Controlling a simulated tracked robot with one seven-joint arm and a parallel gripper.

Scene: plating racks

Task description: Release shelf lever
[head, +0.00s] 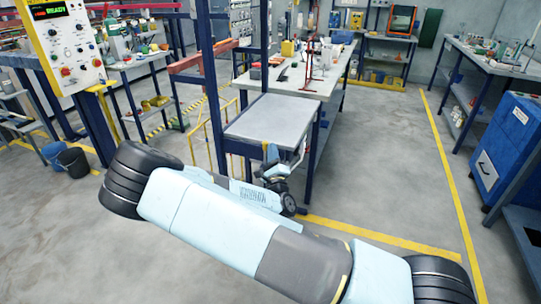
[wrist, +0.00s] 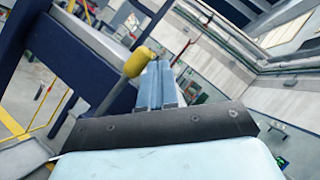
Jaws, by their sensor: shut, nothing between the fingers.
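The lever shows in the wrist view as a yellow rounded handle (wrist: 140,62) beside a dark blue frame. My gripper (wrist: 158,68) is shut and empty, its two pale blue fingers side by side. The fingertips are close to the handle, which lies just to their upper left; I cannot tell whether they touch. In the head view my gripper (head: 271,160) is small, at the near edge of the grey shelf (head: 270,112), with a bit of yellow by it. The shelf looks level. The lever's base is hidden.
Dark blue posts (head: 213,90) stand left of the shelf. A workbench (head: 300,75) with tools adjoins it behind. A control box (head: 68,45) with a green display is at upper left. Two buckets (head: 73,161) stand at left. The floor to the right is open up to a blue cabinet (head: 505,140).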

